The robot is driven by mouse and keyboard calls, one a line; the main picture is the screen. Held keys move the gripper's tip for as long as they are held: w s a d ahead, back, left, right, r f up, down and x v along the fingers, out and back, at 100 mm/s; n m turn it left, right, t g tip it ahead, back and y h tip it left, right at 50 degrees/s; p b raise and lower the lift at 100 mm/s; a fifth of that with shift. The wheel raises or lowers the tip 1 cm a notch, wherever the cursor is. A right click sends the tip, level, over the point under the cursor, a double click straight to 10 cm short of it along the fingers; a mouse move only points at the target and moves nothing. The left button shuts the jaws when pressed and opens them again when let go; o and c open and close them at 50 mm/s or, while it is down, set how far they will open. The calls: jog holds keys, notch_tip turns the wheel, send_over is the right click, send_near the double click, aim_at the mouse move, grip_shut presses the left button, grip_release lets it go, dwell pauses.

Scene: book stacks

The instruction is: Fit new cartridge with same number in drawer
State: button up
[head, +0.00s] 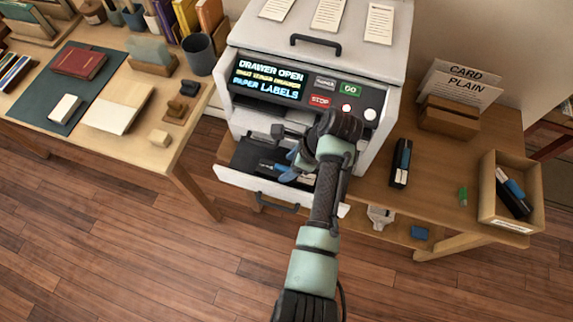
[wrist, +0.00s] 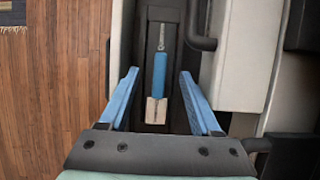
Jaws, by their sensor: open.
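The printer's drawer (head: 237,180) is pulled out, below a screen (head: 268,80) reading "DRAWER OPEN" and "PAPER LABELS". A dark cartridge with a blue band (wrist: 159,75) and a pale end lies in the drawer's dark slot; part of it shows in the head view (head: 266,165). My gripper (wrist: 159,73) is open, its blue fingers on either side of this cartridge, apart from it in the picture; it also shows over the drawer in the head view (head: 297,168). Another black cartridge with a blue and white label (head: 401,163) lies on the right table. I cannot read any numbers.
A wooden box (head: 487,207) on the right table holds another black and blue cartridge (head: 513,194). A small green item (head: 463,196) lies beside it. A card holder (head: 448,118) stands behind. A desk (head: 150,135) with books is at left. Buttons (head: 348,89) sit above the drawer.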

jog(key=v, duration=1)
jog(key=shift+p, duration=0.35)
jog(key=shift+s, duration=0.1)
